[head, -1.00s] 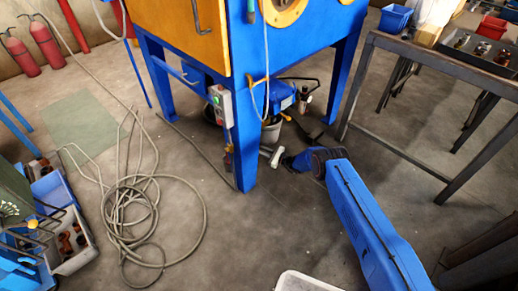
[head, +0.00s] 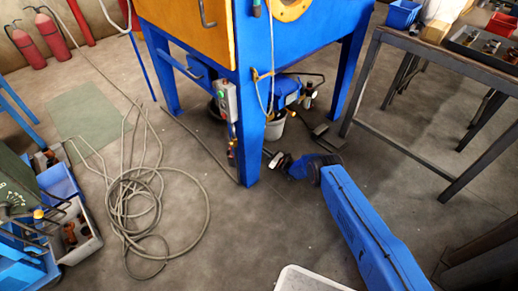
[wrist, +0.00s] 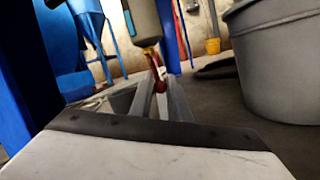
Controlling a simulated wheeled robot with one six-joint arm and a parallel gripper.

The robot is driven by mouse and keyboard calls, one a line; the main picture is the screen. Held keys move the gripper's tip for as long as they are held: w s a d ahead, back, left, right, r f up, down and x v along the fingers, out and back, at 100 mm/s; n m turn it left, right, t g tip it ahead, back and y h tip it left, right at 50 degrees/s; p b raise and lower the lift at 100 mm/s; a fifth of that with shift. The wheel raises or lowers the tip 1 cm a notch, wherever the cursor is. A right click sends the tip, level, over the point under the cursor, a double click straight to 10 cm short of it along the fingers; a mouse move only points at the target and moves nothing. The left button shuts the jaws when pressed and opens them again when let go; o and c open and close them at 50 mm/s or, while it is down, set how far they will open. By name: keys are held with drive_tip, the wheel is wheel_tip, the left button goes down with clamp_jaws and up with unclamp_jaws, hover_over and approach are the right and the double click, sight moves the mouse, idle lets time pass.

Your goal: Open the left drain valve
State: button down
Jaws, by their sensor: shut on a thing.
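In the wrist view a grey canister (wrist: 145,22) with a yellowish lower end hangs above my fingers. A small red valve handle (wrist: 156,66) sits below it. My gripper (wrist: 162,84) points at it from below, with its two grey fingers close together and their tips at the red handle. The jaws are shut on the handle, though the contact itself is small and blurred. In the head view my gripper (head: 273,160) is low, just right of the blaster's front blue leg (head: 249,150). Whether a second valve is there I cannot tell.
A grey bucket (wrist: 285,60) stands to the right in the wrist view. In the head view a black pedal (head: 328,138) lies behind my gripper. A metal table (head: 440,70) stands at the right. A coiled hose (head: 140,205) lies on the floor at the left.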

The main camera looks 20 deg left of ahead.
idle(0.4)
drive_tip(key=c, duration=1.7)
unclamp_jaws()
drive_tip(key=shift+d, duration=0.1)
drive_tip(key=v, duration=0.5)
drive_tip(key=r+v, duration=0.1)
drive_tip(key=v, duration=0.5)
drive_tip(key=r+v, duration=0.1)
drive_tip(key=v, duration=0.4)
drive_tip(key=shift+s+d+r, duration=0.2)
drive_tip(key=shift+d, duration=0.4)
